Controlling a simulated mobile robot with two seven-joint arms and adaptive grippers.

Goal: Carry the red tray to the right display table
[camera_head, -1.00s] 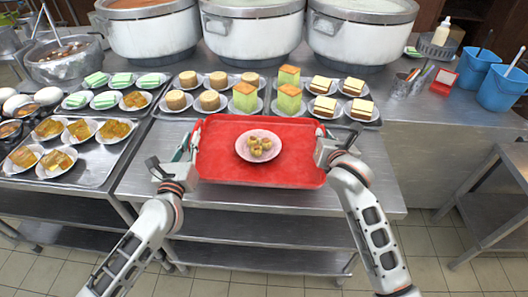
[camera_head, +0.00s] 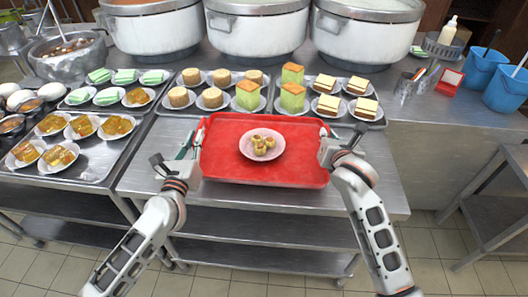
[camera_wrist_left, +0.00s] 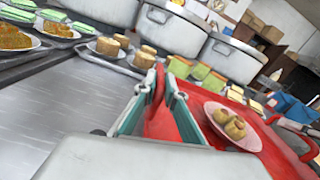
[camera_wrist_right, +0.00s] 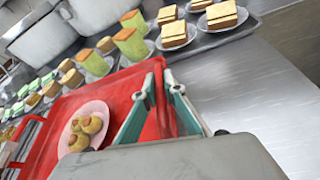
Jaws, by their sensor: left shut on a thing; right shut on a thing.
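The red tray (camera_head: 230,165) is in front of me over the metal table in the head view, with a pink plate (camera_head: 272,153) of small round pastries (camera_head: 262,143) on it. My left gripper (camera_head: 194,158) is shut on the tray's left side; in the left wrist view its fingers (camera_wrist_left: 158,112) pinch the red rim. My right gripper (camera_head: 328,150) is shut on the tray's right side; in the right wrist view its fingers (camera_wrist_right: 160,105) pinch the rim. Whether the tray touches the table is hard to tell. A metal table (camera_head: 500,205) stands at the far right.
Trays of cakes and sweets line the back, with green-and-orange cakes (camera_head: 292,95) and layered cakes (camera_head: 366,108) close behind the red tray. Large pots (camera_head: 255,35) stand behind them. Blue buckets (camera_head: 505,88) are at the right. Floor shows between the tables.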

